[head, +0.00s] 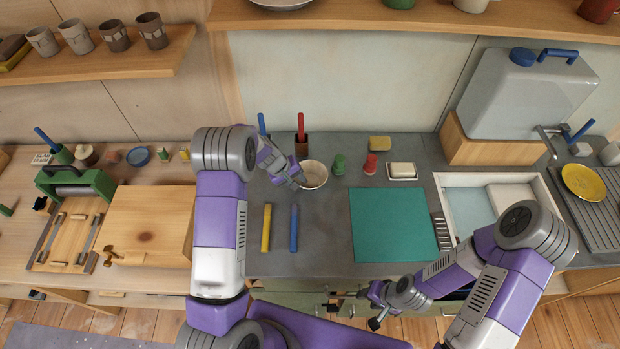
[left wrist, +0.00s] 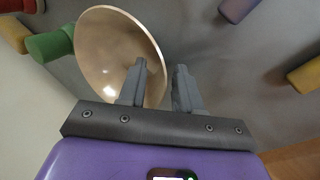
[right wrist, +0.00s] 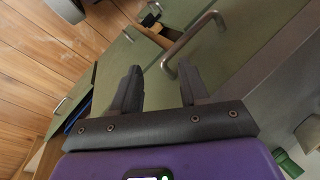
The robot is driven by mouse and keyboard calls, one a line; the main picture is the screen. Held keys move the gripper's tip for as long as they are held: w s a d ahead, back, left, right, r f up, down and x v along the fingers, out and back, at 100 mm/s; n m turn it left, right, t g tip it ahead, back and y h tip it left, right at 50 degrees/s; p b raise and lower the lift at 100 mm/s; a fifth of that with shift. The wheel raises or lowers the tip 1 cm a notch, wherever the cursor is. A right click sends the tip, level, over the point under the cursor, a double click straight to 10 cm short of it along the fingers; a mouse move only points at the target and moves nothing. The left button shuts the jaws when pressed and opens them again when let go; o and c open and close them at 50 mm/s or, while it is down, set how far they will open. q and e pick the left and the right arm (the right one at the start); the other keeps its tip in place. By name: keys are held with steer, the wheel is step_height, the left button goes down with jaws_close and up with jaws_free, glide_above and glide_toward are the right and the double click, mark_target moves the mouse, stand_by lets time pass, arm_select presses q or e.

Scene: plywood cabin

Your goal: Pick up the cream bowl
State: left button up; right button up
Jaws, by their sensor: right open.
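The cream bowl (head: 314,175) stands upright on the grey counter, beside a green piece and behind the blue stick. My left gripper (head: 296,180) is at the bowl's left rim in the head view. In the left wrist view the bowl (left wrist: 112,50) shows its inside, and the fingers of my left gripper (left wrist: 158,82) are apart, one over the inside and one outside the rim. I cannot tell whether either finger touches it. My right gripper (head: 376,304) is low in front of the counter; its fingers (right wrist: 160,85) are apart and empty.
A green piece (head: 339,165) and a red piece (head: 370,164) stand right of the bowl. Yellow (head: 266,228) and blue (head: 294,229) sticks lie in front. A teal mat (head: 392,225) lies right. A holder (head: 301,148) stands behind. A drawer handle (right wrist: 193,42) is near my right gripper.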

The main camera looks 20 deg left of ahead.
arm_select(q)
jaws_close()
